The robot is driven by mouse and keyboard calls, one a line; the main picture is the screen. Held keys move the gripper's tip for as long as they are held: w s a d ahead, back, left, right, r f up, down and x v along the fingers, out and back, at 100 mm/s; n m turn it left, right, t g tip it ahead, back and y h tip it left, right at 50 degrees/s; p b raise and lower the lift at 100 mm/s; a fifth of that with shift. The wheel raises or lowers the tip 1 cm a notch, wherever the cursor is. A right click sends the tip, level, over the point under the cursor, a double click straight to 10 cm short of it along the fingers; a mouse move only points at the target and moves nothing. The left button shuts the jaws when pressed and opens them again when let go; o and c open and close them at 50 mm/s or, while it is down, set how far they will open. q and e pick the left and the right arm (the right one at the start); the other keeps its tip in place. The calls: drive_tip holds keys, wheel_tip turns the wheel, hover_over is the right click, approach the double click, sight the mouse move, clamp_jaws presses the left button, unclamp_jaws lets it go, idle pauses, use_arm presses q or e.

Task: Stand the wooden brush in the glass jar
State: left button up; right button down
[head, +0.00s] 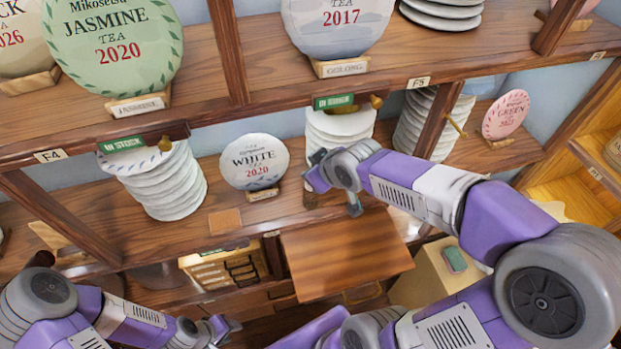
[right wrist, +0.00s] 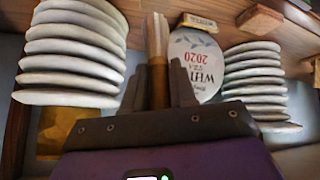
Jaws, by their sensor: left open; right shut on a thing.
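My right gripper (head: 332,203) is in front of the middle shelf, by the white tea stacks. In the right wrist view the gripper (right wrist: 158,95) is shut on the wooden brush (right wrist: 155,45). The brush has a pale end and a browner part between the fingers, and it points away from the wrist. I cannot make out the brush in the head view. My left gripper (head: 222,328) is low at the bottom left, open and empty. I cannot make out the glass jar in either view.
The white tea cake (head: 255,162) stands on the shelf between a left stack (head: 168,185) and a right stack (head: 338,128) of cakes. A brown wooden board (head: 345,255) juts out below. A small drawer cabinet (head: 225,268) and a tan box (head: 425,280) stand lower.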

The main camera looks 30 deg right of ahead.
drive_tip(key=f, duration=0.1)
drive_tip(key=f+b, duration=0.1)
drive_tip(key=f, duration=0.2)
drive_tip(key=shift+w+d+f, duration=0.1)
drive_tip(key=shift+w+f, duration=0.25)
drive_tip(key=shift+w, duration=0.05)
drive_tip(key=shift+w+f+b, duration=0.1)
drive_tip(key=shift+f+b, duration=0.4)
drive_tip(key=shift+f, duration=0.15)
drive_tip(key=g+p, duration=0.1)
drive_tip(key=w+r+p, duration=0.1)
drive_tip(key=p, duration=0.1)
drive_tip(key=shift+w+d+r+g, duration=0.15)
drive_tip(key=shift+w+r+g, duration=0.1)
drive_tip(key=shift+g, duration=0.15)
drive_tip(key=shift+w+d+g+y+p, duration=0.15)
drive_tip(key=shift+w+g+y+p, duration=0.35)
drive_tip(key=shift+g+p, duration=0.4)
drive_tip(key=shift+s+f+b, duration=0.1)
drive_tip(key=shift+f+b, duration=0.5)
drive_tip(key=shift+f, duration=1)
